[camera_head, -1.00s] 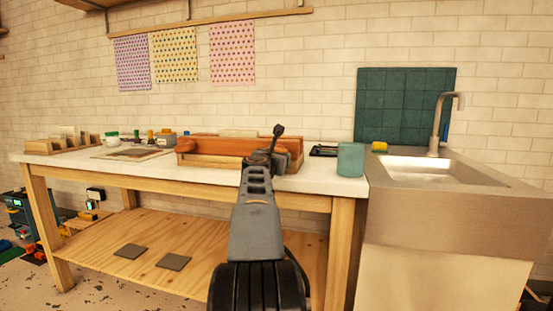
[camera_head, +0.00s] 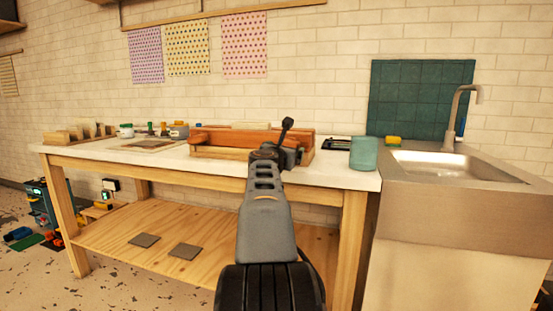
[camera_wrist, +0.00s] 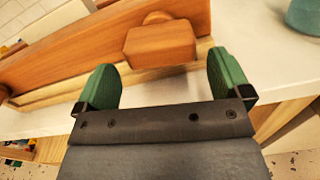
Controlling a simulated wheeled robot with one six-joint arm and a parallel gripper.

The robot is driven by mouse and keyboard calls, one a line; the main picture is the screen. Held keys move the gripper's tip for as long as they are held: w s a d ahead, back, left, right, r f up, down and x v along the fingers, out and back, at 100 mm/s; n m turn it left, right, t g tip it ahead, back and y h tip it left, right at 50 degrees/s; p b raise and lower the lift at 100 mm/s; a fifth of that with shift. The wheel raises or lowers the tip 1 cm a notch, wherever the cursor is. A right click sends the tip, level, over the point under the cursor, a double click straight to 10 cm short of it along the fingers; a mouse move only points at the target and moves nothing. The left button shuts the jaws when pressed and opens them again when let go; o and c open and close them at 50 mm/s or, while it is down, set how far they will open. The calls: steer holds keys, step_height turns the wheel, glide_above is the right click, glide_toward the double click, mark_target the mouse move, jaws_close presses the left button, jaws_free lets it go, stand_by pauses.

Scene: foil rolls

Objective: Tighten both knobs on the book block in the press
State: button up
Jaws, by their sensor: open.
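The wooden press (camera_head: 222,137) lies on the white worktop, with its right end partly hidden behind my arm in the head view. In the wrist view its reddish beam (camera_wrist: 75,57) runs across the picture above a paler wooden part. One block-shaped wooden knob (camera_wrist: 160,43) sticks out in front of the beam, and part of a second rounded wooden knob (camera_wrist: 4,93) shows at the left edge. My gripper (camera_wrist: 164,82) is open and empty, its green fingers apart, short of the near knob. I cannot make out the book block.
The worktop (camera_head: 340,176) holds jars (camera_head: 127,131) and wooden blocks at its left. A teal container (camera_head: 363,153) stands to the right of the press, near the sink (camera_head: 455,168). The lower shelf (camera_head: 130,222) has two dark tiles.

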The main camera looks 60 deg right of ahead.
steer(key=v, duration=1.1)
steer(key=shift+p, duration=0.35)
steer(key=shift+s+r, duration=0.1)
